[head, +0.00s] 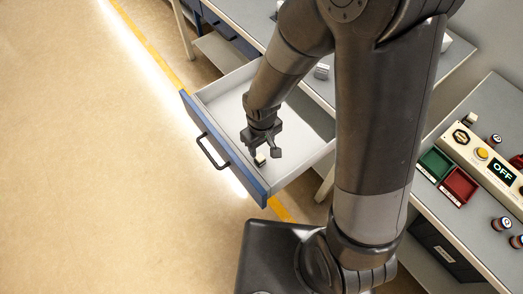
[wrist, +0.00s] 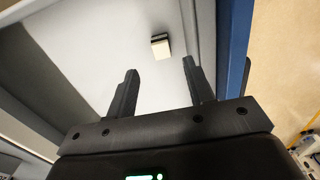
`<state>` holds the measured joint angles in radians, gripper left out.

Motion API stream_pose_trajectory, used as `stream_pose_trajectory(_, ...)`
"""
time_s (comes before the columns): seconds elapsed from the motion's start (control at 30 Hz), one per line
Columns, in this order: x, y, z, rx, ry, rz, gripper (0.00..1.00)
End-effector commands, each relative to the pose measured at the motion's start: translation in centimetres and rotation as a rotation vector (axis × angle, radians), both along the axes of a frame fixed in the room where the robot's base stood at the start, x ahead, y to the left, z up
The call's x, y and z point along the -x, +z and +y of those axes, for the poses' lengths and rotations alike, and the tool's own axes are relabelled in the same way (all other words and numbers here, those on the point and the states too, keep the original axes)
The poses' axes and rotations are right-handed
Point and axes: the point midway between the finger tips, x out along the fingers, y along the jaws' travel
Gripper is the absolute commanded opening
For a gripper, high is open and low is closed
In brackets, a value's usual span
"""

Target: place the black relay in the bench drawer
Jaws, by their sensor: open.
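The bench drawer (head: 220,95) is pulled open, with a blue front, a dark handle and a pale interior. A small block (head: 260,160), cream on one face and dark on its sides, shows in the drawer near its front. I take it to be the relay. It also lies on the pale drawer floor in the wrist view (wrist: 160,46), beyond my fingertips. My gripper (head: 263,151) is open over the drawer. In the wrist view its two fingers (wrist: 160,69) stand apart with nothing between them, and the block is clear of both.
A grey bench (head: 240,12) stands behind the drawer, with small parts on it. At right, another bench holds a green bin (head: 436,162), a red bin (head: 460,185), a panel reading OFF (head: 502,172) and several small cylinders. The floor at left is clear.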

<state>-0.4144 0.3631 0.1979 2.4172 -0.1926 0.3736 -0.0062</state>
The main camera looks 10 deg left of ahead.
Motion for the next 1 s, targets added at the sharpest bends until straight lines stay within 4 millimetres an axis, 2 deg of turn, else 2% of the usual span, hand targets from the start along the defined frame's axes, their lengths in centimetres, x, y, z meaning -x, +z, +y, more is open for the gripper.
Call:
stream_pose_trajectory(0.2, -0.1, 2.3, 0.0, -0.001, -0.001, -0.002, 0.48)
stream_pose_trajectory(0.53, -0.1, 3.1, -0.1, 0.000, -0.004, -0.003, 0.48)
stream_pose_trajectory(0.63, -0.6, 4.3, -0.8, -0.003, -0.029, -0.023, 0.48)
stream_pose_trajectory(0.77, -1.8, 7.6, -2.9, -0.008, -0.104, -0.076, 0.48)
stream_pose_trajectory(1.0, -2.6, 15.4, -8.5, -0.031, -0.296, -0.193, 0.48)
